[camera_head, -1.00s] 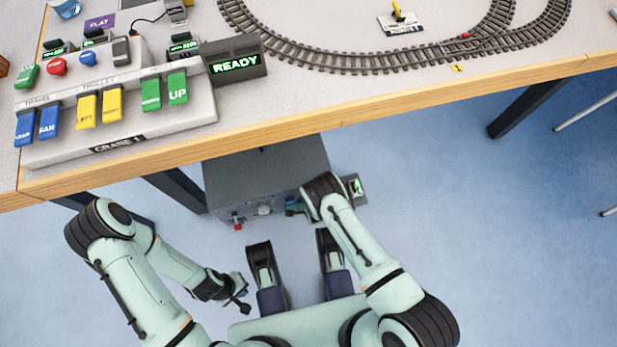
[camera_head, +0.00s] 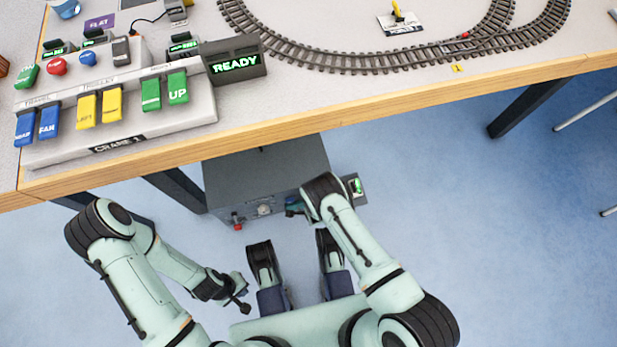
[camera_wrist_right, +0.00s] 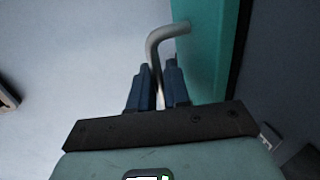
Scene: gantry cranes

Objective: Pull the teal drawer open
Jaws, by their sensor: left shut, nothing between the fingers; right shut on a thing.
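The teal drawer (camera_wrist_right: 208,60) shows as an upright teal face in the right wrist view. Its grey bent bar handle (camera_wrist_right: 160,42) stands out from that face. My right gripper (camera_wrist_right: 158,76) is shut on the handle, with a dark blue finger on each side of the bar. In the head view my right wrist is at the front of the dark grey cabinet (camera_head: 265,170) under the table and covers much of that front. How far the drawer stands out cannot be told.
The table (camera_head: 330,115) overhangs the cabinet. On it are the crane control panel (camera_head: 120,125), a READY display (camera_head: 236,66) and a railway track (camera_head: 340,60). The cabinet front carries a red knob (camera_head: 238,226). A dark table leg (camera_head: 176,190) stands left of the cabinet. Blue floor is open to the right.

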